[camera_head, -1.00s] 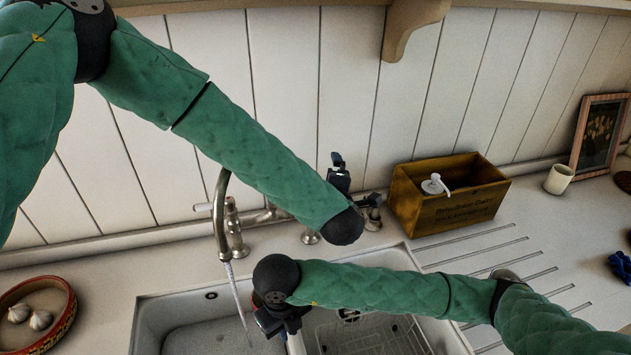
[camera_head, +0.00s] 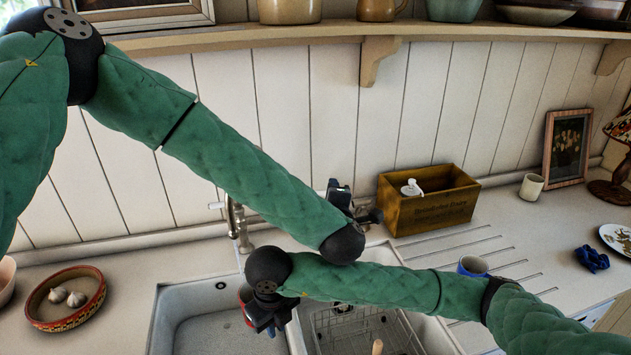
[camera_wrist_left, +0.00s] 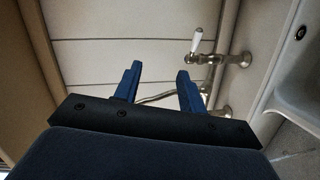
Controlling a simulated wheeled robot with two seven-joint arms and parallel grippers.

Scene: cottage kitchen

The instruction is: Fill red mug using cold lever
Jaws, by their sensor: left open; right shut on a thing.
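My right gripper (camera_head: 266,318) is shut over the left sink basin, below the tap. A sliver of red (camera_head: 246,314) shows at its left side; it looks like the red mug, mostly hidden by the gripper. The tap (camera_head: 236,222) stands behind the sink, its spout hidden by my left arm. A white lever (camera_head: 216,206) points left from it. My left gripper (camera_head: 352,204) is beyond the basins near the wall, partly hidden by its arm. In the left wrist view its blue fingers (camera_wrist_left: 158,85) are open and empty, and a white-handled lever (camera_wrist_left: 196,40) stands up to their right, apart from them.
The double sink (camera_head: 163,318) has a wire rack (camera_head: 345,330) in the right basin. A wooden box (camera_head: 430,205) stands behind the drainer. A blue mug (camera_head: 473,266) is near my right arm. A bowl of garlic (camera_head: 66,300) sits left. My arms cross closely mid-view.

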